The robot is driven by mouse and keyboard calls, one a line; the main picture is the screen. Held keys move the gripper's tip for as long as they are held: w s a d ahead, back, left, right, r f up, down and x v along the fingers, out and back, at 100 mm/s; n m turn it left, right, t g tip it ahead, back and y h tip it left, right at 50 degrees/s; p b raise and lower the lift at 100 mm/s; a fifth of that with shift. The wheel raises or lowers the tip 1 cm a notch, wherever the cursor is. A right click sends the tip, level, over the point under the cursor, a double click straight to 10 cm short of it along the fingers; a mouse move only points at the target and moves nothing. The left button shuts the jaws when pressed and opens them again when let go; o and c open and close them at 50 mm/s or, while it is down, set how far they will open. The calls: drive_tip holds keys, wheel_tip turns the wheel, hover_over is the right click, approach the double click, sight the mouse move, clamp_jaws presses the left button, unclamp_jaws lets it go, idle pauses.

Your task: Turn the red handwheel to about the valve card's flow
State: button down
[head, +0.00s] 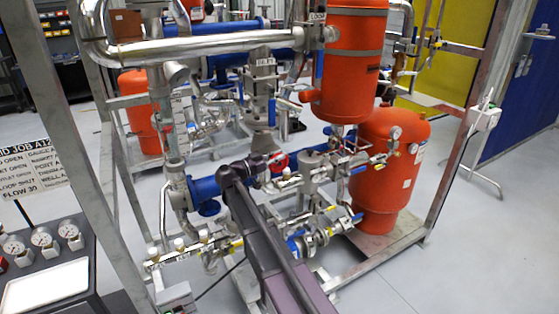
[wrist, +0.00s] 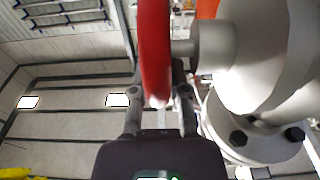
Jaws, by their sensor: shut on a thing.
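The red handwheel (wrist: 154,45) stands edge-on in the wrist view, on a grey stem that runs right into a pale valve body (wrist: 265,60). My gripper (wrist: 160,98) has one finger on each side of the wheel's rim and is shut on it. In the head view a small part of the red handwheel (head: 279,161) shows behind my gripper (head: 268,167), in the middle of the pipework. The card (head: 30,165) at the left edge reads "FLOW 30" on its bottom line; its left side is cut off. The wheel's turn angle cannot be read.
Steel frame posts (head: 75,140) and pipes surround my arm closely. An orange tank (head: 388,170) stands right of the wheel. A bench with gauges (head: 42,238) and a white tray (head: 45,287) is at the lower left. Open floor lies at the right.

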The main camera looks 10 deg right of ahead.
sight(277, 154)
drive_tip(key=shift+w+r, duration=0.1)
idle(0.3)
drive_tip(key=c, duration=0.6)
unclamp_jaws()
wheel_tip(277, 154, up, 9)
drive_tip(key=p, duration=0.9)
drive_tip(key=shift+r+p, duration=0.3)
